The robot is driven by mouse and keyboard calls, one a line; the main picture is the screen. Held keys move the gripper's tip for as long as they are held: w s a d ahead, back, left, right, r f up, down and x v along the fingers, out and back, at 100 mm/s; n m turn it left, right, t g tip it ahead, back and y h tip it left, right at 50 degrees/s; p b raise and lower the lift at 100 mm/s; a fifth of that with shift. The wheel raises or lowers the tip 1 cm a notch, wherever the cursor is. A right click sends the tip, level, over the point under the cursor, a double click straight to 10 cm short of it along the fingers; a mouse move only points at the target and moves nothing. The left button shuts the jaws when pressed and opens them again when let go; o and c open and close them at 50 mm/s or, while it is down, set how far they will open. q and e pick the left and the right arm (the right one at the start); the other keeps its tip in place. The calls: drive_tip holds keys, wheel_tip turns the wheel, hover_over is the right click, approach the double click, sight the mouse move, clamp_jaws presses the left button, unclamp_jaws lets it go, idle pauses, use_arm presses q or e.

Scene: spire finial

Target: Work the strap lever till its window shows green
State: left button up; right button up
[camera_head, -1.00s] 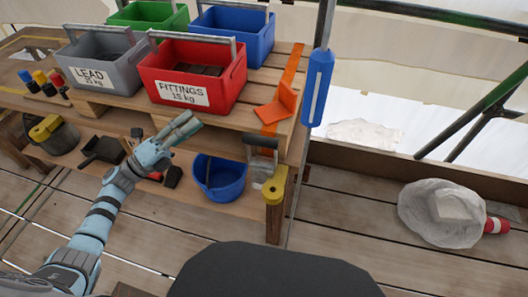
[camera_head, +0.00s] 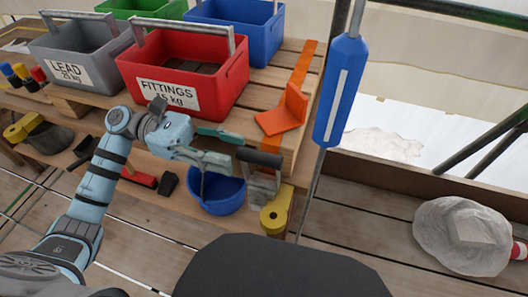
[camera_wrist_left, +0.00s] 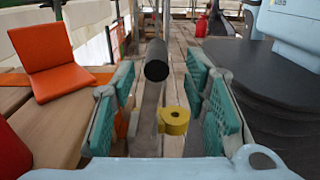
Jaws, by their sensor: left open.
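The strap lever (camera_head: 264,180) is a grey metal part with a black bar handle (camera_head: 259,157), at the pallet's front right corner. An orange strap (camera_head: 302,62) runs over the pallet, with an orange corner piece (camera_head: 284,112) on it. My left gripper (camera_head: 237,151) is open and level with the handle, just left of it. In the left wrist view the handle (camera_wrist_left: 157,61) shows end-on between the two open fingers, with gaps on both sides. I cannot make out the lever's window or its colour. My right gripper is out of view.
A blue bucket (camera_head: 216,188) sits just below my left gripper. A yellow roll-like piece (camera_head: 276,215) is below the lever. A blue-sleeved pole (camera_head: 340,92) stands to the right. The red FITTINGS crate (camera_head: 220,85) stands behind the gripper on the pallet.

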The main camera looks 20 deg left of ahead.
sight(263, 158)
use_arm(q)
drive_tip(key=d, duration=0.7)
drive_tip(key=shift+s+d, duration=0.1)
drive_tip(key=shift+d, duration=0.1)
clamp_jaws()
